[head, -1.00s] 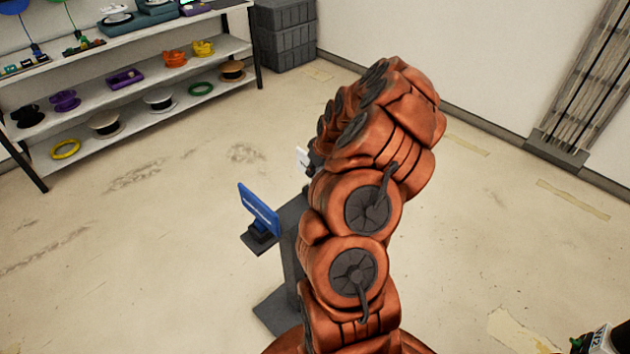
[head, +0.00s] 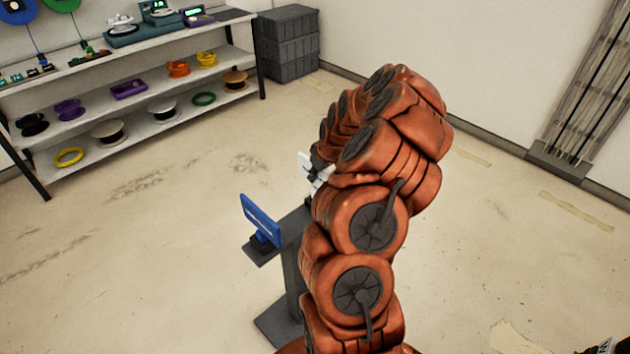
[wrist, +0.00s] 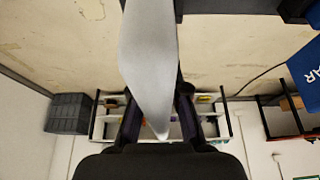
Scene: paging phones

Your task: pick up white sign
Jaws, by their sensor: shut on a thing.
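The white sign (wrist: 152,65) fills the upper middle of the wrist view, seen nearly edge-on and tapering downward. My gripper (wrist: 158,112) is shut on it, with a dark finger on each side. In the head view, a small white piece (head: 305,166) shows at the left edge of my orange arm, above the grey stand. It looks like part of the sign, but my arm hides most of it and my gripper there.
A grey stand (head: 291,268) holds a blue sign (head: 261,220) left of my arm; the blue sign also shows at the right in the wrist view (wrist: 306,66). Shelves (head: 190,70) with spools stand at the back left, beside grey crates (head: 287,45). The floor around is clear.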

